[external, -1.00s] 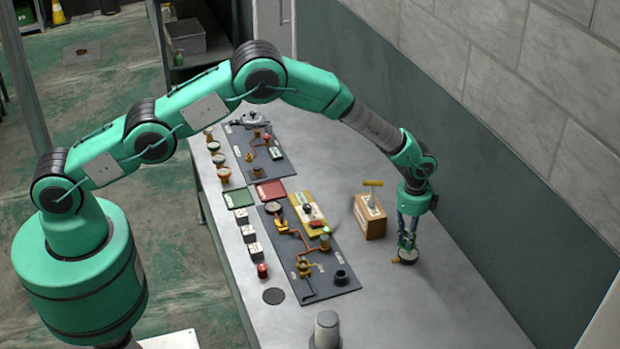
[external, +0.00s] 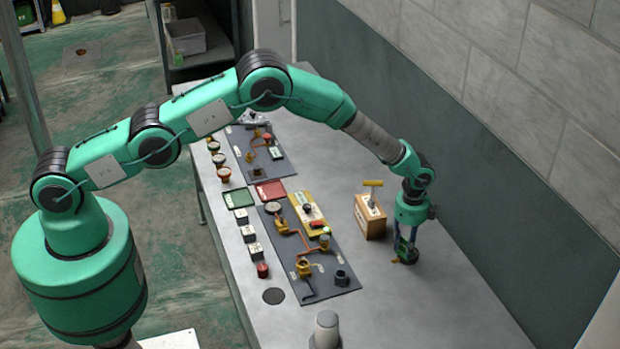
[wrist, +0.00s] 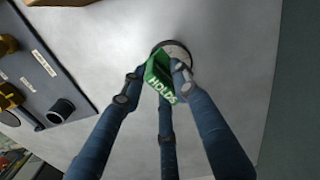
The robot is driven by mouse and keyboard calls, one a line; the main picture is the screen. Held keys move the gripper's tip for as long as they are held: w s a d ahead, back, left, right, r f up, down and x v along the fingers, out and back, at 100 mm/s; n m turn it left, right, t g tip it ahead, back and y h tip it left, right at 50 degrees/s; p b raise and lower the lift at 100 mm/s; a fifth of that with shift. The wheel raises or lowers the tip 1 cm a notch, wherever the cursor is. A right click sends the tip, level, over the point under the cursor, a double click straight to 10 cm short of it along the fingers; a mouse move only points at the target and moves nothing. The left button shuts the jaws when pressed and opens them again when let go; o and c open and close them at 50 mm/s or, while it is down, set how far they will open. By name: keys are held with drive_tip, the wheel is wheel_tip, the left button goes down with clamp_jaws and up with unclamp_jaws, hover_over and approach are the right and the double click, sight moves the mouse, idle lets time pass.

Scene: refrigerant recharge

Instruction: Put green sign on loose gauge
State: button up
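The green sign (wrist: 158,78), with white letters reading "HOLDS", is between the fingertips of my gripper (wrist: 155,82) in the wrist view. The fingers are closed against its sides. The loose gauge (wrist: 178,50) is a round disc with a pale face and dark rim lying on the table just beyond the sign. The sign and fingers cover part of it. I cannot tell whether the sign touches the gauge. In the external view my gripper (external: 406,254) points down close to the table, right of the wooden box, and largely hides the gauge and sign.
A wooden box (external: 370,222) with a yellow-handled tool stands left of my gripper. A dark panel (external: 335,287) with pipes, valves and a black cup (wrist: 60,110) lies further left. A grey cylinder (external: 326,328) stands at the front. The table right of my gripper is clear.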

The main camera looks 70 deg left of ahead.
sight(401, 236)
drive_tip(key=shift+r, duration=0.1)
idle(0.3)
wheel_tip(401, 236, up, 12)
drive_tip(key=b, duration=0.1)
idle(0.7)
drive_tip(key=shift+r, duration=0.1)
idle(0.4)
